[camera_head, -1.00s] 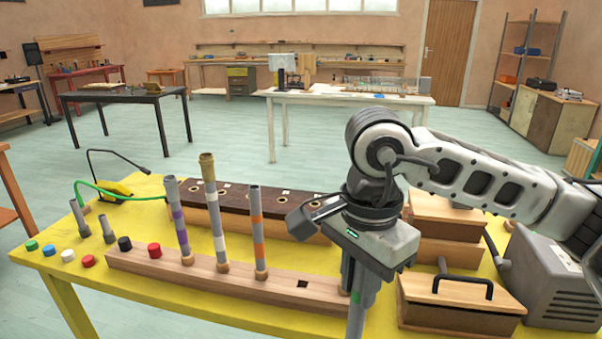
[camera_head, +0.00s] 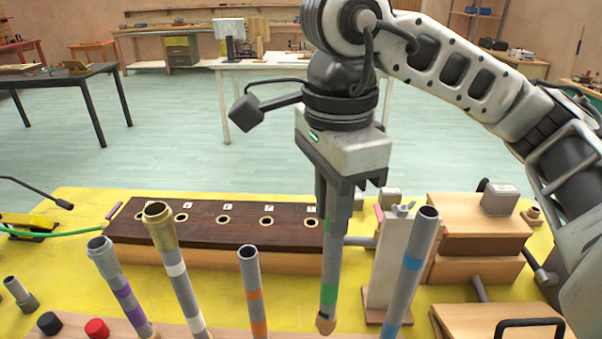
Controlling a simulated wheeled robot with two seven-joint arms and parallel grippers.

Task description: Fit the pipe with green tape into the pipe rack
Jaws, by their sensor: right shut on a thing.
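The pipe with green tape (camera_head: 329,290) is grey with a tan plug at its lower end. My right gripper (camera_head: 338,185) is shut around its upper part and holds it roughly upright, its lower end clear of other things in view. A long dark-brown block (camera_head: 205,238) with a row of labelled round holes, seemingly the pipe rack, lies behind and left of the pipe's lower end. The gripper and pipe overlap its right end in the picture. My left gripper is not in view.
A light wood strip (camera_head: 180,329) at the front holds standing pipes with purple (camera_head: 124,297), white (camera_head: 178,272), orange (camera_head: 255,296) and blue (camera_head: 409,268) tape. Wooden boxes (camera_head: 470,240) stand at right.

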